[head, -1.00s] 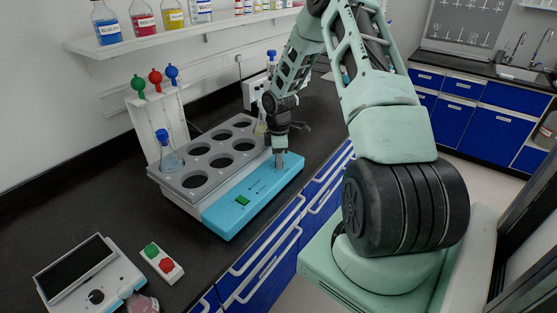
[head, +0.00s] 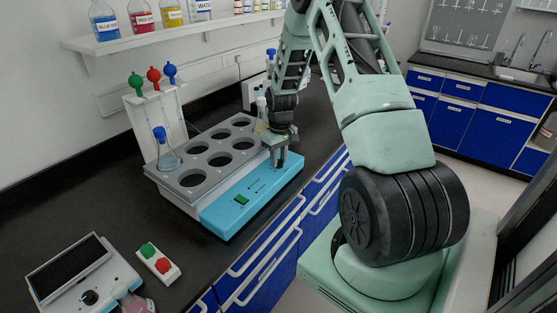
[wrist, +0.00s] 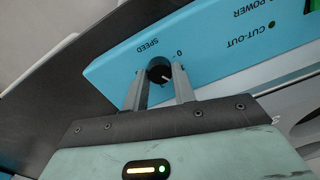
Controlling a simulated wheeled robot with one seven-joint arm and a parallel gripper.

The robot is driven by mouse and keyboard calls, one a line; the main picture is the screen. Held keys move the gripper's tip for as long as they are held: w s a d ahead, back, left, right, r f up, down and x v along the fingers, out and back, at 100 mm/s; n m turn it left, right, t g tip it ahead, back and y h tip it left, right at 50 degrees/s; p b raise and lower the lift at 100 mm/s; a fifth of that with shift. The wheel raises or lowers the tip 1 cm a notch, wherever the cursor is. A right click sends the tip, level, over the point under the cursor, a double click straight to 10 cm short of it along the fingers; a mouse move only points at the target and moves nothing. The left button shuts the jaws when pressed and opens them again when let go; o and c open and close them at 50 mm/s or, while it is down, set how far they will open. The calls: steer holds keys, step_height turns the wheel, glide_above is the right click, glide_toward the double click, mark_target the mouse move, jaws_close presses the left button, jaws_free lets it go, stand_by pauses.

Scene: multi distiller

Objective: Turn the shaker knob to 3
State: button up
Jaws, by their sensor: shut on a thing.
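The shaker (head: 250,197) is a blue-fronted unit with a grey rack top on the black bench. Its black knob (wrist: 159,68) shows in the wrist view beside the "SPEED" label on the blue panel, with a "0" mark near it and a pale pointer line on its face. My gripper (wrist: 161,75) has its two fingers on either side of the knob and is shut on it. In the head view my gripper (head: 281,163) reaches down to the right end of the blue panel, and the knob is hidden there. The scale numbers beyond 0 are not legible.
A flask with a blue stopper (head: 168,155) sits in a rack hole at the left. A green switch (head: 241,200) is on the blue panel. A red-green button box (head: 158,262) and a device with a dark screen (head: 75,270) lie at front left. A bottle shelf (head: 180,33) hangs above.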

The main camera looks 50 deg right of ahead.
steer(key=m+b, duration=0.1)
steer(key=m, duration=0.4)
steer(key=shift+m, duration=0.3)
steer(key=shift+s+m, duration=0.1)
steer(key=shift+m, duration=2)
steer(key=o, duration=1)
steer(key=r+b, duration=0.1)
steer(key=r, duration=0.4)
steer(key=r+b, duration=0.1)
steer(key=r, duration=0.5)
steer(key=r+b, duration=0.1)
steer(key=r, duration=0.5)
steer(key=shift+s+d+r, duration=0.2)
steer(key=shift+s+d, duration=0.05)
steer(key=shift+s, duration=0.1)
